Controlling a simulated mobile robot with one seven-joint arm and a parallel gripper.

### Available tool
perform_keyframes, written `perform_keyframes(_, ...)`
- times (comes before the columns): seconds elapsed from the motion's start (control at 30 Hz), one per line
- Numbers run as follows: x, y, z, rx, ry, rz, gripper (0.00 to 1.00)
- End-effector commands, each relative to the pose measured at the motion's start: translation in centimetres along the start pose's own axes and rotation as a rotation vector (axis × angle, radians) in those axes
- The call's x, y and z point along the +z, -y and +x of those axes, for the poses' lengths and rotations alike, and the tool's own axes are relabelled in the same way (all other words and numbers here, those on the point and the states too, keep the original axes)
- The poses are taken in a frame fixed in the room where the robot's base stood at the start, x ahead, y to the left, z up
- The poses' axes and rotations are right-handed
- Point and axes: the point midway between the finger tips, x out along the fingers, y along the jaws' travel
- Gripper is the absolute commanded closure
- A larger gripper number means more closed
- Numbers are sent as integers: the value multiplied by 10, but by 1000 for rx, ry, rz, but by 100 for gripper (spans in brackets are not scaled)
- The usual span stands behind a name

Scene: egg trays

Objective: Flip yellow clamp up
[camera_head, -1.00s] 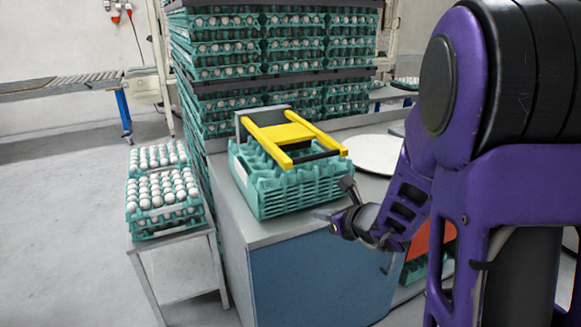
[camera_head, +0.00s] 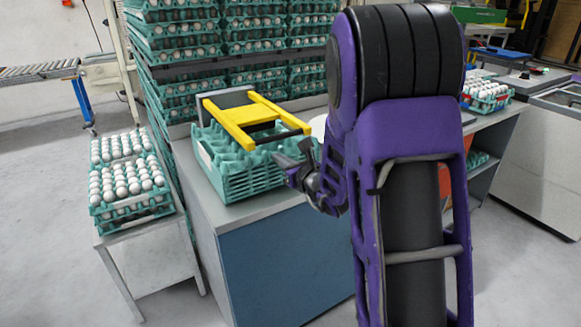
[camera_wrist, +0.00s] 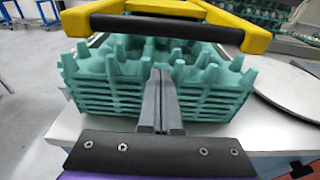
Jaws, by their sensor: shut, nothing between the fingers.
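The yellow clamp (camera_head: 239,116) is a two-armed frame joined by a black bar. It lies lowered over a stack of empty teal egg trays (camera_head: 247,182) on the grey counter. In the wrist view the clamp's black bar (camera_wrist: 166,28) and yellow arm ends cross the top of the picture, above the tray stack (camera_wrist: 90,92). My gripper (camera_head: 287,164) is at the right front corner of the stack in the head view. In the wrist view my gripper (camera_wrist: 161,75) is shut and empty, its fingertips in front of the trays and below the bar. Whether the fingertips touch the trays cannot be told.
A white round disc (camera_wrist: 292,90) lies on the counter right of the stack. A small table at left carries teal trays of white eggs (camera_head: 130,212). Tall racks of egg trays (camera_head: 178,63) stand behind. The counter front (camera_head: 280,265) is blue.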

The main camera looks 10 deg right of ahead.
Motion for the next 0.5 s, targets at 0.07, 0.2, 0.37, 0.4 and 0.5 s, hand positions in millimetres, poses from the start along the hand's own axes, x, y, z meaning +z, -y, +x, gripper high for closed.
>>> perform_keyframes(0.07,19,1,-8,-4,8,-3,100)
perform_keyframes(0.2,31,1,-12,-3,6,-2,100)
perform_keyframes(0.37,34,1,-14,-4,3,-1,100)
perform_keyframes(0.4,34,1,-14,-4,3,-1,100)
perform_keyframes(0.5,34,1,-14,-3,3,-1,100)
